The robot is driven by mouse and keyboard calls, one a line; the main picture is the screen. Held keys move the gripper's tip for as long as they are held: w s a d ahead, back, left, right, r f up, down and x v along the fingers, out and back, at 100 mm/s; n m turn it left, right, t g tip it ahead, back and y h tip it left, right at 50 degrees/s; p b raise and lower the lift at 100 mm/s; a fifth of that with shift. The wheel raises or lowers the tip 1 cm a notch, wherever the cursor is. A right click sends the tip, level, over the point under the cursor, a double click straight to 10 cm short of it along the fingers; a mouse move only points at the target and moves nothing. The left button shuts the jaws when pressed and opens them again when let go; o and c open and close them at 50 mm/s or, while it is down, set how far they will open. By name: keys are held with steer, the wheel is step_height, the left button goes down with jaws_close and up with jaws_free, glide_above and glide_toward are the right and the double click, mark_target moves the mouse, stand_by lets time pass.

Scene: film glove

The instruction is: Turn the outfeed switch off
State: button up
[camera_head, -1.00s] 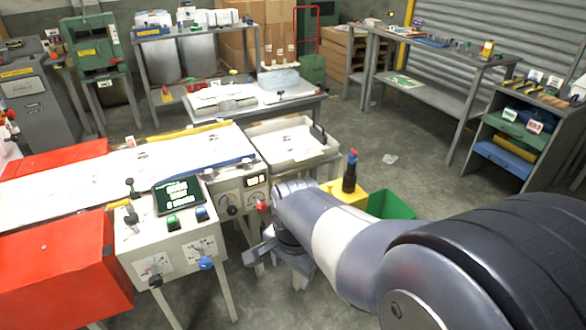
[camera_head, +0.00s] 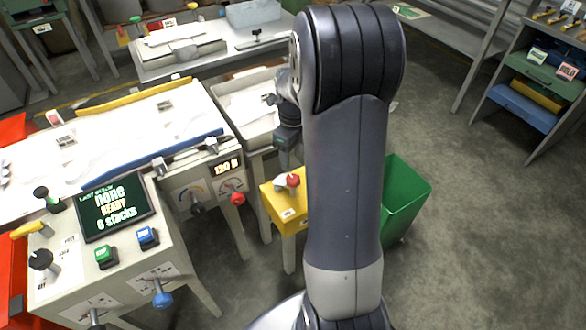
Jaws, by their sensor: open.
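I cannot read which control is the outfeed switch. The machine's front panel (camera_head: 218,178) carries a black-knobbed lever (camera_head: 197,208) and a red-knobbed lever (camera_head: 237,198) under a small lit display. The nearer console (camera_head: 140,245) has a blue-knobbed lever (camera_head: 162,299), a green button (camera_head: 106,256) and a blue button (camera_head: 148,237). My gripper (camera_head: 285,157) is small and partly covered by my arm. It appears above the space between the machine and a yellow box, apart from the levers, and is open with nothing seen in it.
The yellow box (camera_head: 285,214) with a red knob on top stands right of the machine. A green bin (camera_head: 408,195) stands behind my arm. A pale tray (camera_head: 235,98) adjoins the machine's end. The console screen (camera_head: 115,207) reads "none, READY, 0 stacks". Floor is clear at right.

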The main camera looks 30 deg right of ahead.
mark_target(293, 178)
step_height(293, 178, down, 10)
steer(key=shift+r+b, duration=0.1)
steer(key=shift+b, duration=0.55)
steer(key=shift+c, duration=0.5)
steer(key=c, duration=0.9)
